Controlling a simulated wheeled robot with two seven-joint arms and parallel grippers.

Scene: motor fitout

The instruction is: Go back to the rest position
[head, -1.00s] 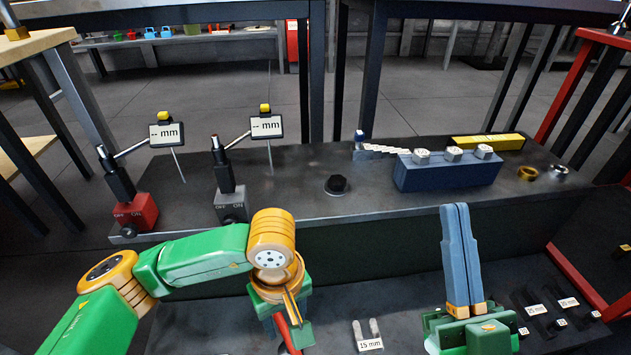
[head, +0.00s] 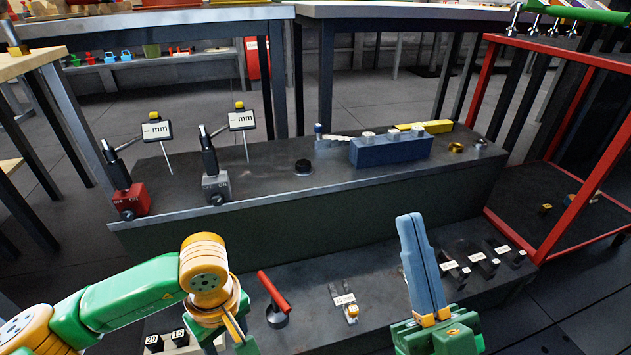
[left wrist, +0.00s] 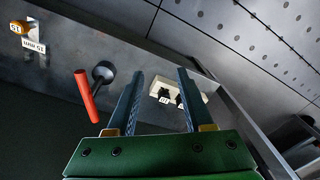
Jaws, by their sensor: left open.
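My left gripper (head: 232,338) is low in the head view, partly cut off by the bottom edge. In the left wrist view its two blue fingers (left wrist: 157,98) stand apart with nothing held between them. A red-handled tool (head: 273,291) with a dark round base is on the lower bench level, to the right of the left gripper and apart from it. It also shows left of the fingers in the left wrist view (left wrist: 86,96). My right gripper (head: 408,222) points up at lower right, its blue fingers together and nothing visible in them.
A 15 mm piece (head: 345,299) and several labelled black parts are on the lower level. A red-framed rack (head: 577,195) stands right.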

